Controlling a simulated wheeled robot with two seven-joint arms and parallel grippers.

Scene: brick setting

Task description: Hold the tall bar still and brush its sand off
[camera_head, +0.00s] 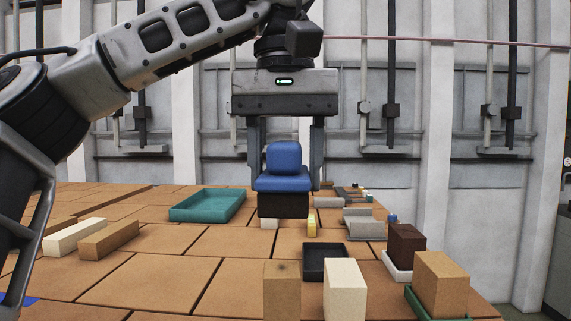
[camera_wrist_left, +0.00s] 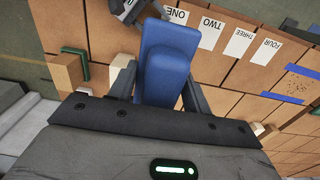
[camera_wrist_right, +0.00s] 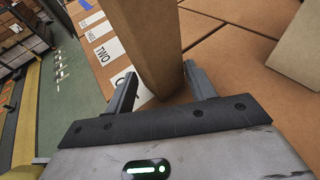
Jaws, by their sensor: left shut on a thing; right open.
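My left gripper (camera_head: 286,185) is shut on a blue brush (camera_head: 284,178) with a black bristle block, held over the far middle of the table. The left wrist view shows the brush's blue back (camera_wrist_left: 165,75) between the left fingers (camera_wrist_left: 160,88). In the right wrist view, a tall brown bar (camera_wrist_right: 145,45) stands just beyond and between the fingertips of my right gripper (camera_wrist_right: 158,82), which is open. Contact with the bar cannot be told. My right gripper is outside the head view. I cannot make out sand on the bar's visible faces.
A teal tray (camera_head: 208,205) lies left of the brush. A black tray (camera_head: 326,262) and blocks, one brown (camera_head: 282,292) and one cream (camera_head: 345,290), stand near the front. Paper cards marked with number words (camera_wrist_left: 240,43) lie near blue tape.

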